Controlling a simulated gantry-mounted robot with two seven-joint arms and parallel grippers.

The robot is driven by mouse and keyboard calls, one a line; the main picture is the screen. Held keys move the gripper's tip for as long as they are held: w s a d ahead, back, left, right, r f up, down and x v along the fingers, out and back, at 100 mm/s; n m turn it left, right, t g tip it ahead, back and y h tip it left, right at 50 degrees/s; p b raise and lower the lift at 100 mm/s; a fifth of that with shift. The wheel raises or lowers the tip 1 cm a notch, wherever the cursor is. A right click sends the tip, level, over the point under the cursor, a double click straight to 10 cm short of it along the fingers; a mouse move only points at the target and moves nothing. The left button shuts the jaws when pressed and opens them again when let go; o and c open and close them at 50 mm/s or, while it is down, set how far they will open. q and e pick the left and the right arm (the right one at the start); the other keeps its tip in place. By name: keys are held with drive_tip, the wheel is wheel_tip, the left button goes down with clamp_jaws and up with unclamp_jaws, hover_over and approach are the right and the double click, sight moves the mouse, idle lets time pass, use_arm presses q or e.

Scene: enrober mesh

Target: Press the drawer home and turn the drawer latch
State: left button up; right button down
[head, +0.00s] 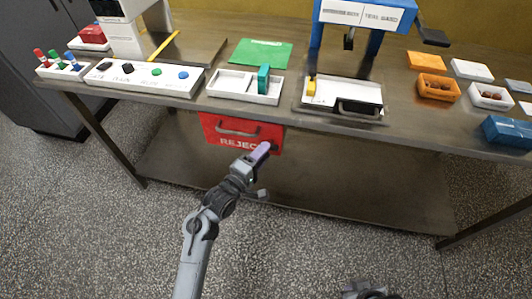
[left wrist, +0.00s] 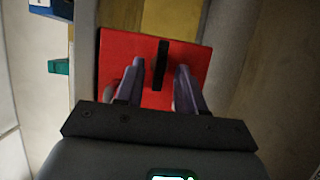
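A red drawer front (head: 212,129) marked with partly hidden lettering, "REJEC…", hangs under the table edge; its bar handle (head: 238,132) runs across it. The front (left wrist: 115,50) and dark handle (left wrist: 162,62) also show in the left wrist view, turned sideways. My left gripper (head: 264,150) is before the front's lower right part, its fingers apart. In the left wrist view (left wrist: 160,80) the handle appears between the fingers, with nothing seen gripped; contact cannot be told. I cannot make out a latch on the red front. My right arm's end (head: 365,290) barely shows at the bottom edge.
A divided white tray (head: 232,82) holds a teal block (head: 263,78). A lower shelf (head: 340,195) lies below; the floor in front is clear.

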use_arm(q)
drive_tip(key=shift+x, duration=0.95)
drive_tip(key=shift+c, duration=0.4)
clamp_jaws()
drive_tip(key=m+y+p, duration=0.2)
drive_tip(key=m+p, duration=0.2)
drive_tip(key=p, duration=0.3)
drive_tip(key=m+g+y+p, duration=0.1)
drive_tip(key=m+y+p, duration=0.1)
drive_tip(key=m+p, duration=0.3)
drive_tip(key=m+y+p, duration=0.3)
drive_tip(key=m+p, duration=0.1)
drive_tip(key=p, duration=0.4)
drive_tip(key=shift+s+d+r+m+g+p, duration=0.15)
drive_tip(key=shift+d+r+m+g+p, duration=0.15)
drive_tip(key=shift+g+p, duration=0.1)
drive_tip(key=shift+f, duration=0.1)
drive_tip(key=shift+o, duration=0.4)
unclamp_jaws()
